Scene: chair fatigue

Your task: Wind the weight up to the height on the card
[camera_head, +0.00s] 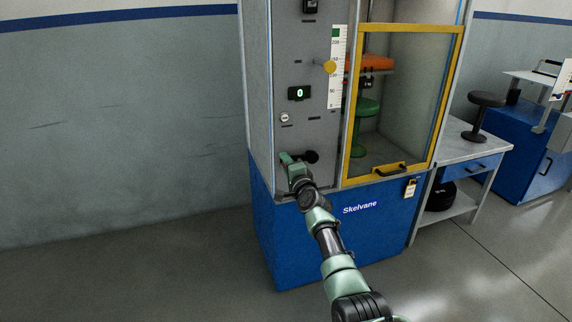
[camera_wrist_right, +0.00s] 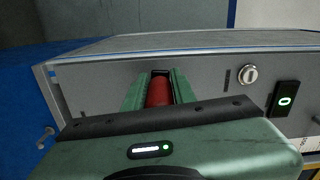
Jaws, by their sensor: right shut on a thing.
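My right gripper (camera_head: 288,159) reaches the lower front of the grey machine panel. In the right wrist view its two green fingers are shut on a red handle (camera_wrist_right: 159,91), seen between them. A black round part (camera_head: 311,156) shows beside the gripper in the head view. An orange block (camera_head: 376,62), likely the weight, is high inside the cabinet above a green stool (camera_head: 366,111). A white height scale (camera_head: 337,88) has a yellow pointer (camera_head: 330,67) in its upper half. I cannot make out a height card for certain. My left gripper is out of view.
A display (camera_head: 299,93) reads 0, with a key switch (camera_head: 285,117) below it. The yellow-framed door (camera_head: 456,85) appears closed, with a tagged padlock (camera_head: 410,187) below. A side table (camera_head: 475,152) stands at right. The floor at left is clear.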

